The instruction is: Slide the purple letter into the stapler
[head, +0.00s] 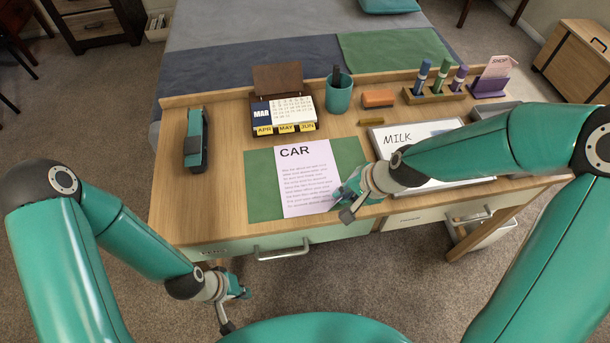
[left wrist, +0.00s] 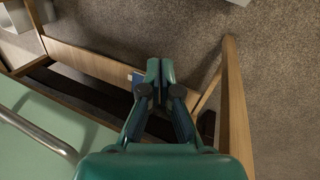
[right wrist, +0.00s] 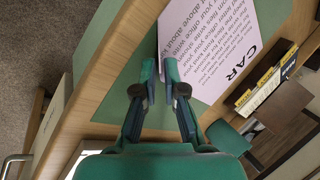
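The pale purple letter (head: 306,180), headed CAR, lies flat on the green blotter (head: 262,190); it also shows in the right wrist view (right wrist: 205,45). The teal and black stapler (head: 195,140) stands at the desk's left end, apart from the letter. My right gripper (head: 345,203) is at the letter's right edge, low over the blotter. In the right wrist view its fingertips (right wrist: 159,72) are slightly apart, with the letter's edge beside and between them; I see no firm hold. My left gripper (head: 236,309) is shut and empty in front of the desk, below its top; its fingertips meet in the left wrist view (left wrist: 160,66).
A calendar (head: 284,112), teal cup (head: 339,95), orange block (head: 378,98) and marker stand (head: 434,94) line the back. A MILK whiteboard (head: 440,140) lies right of the blotter, partly under my right arm. Bare wood lies between stapler and blotter.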

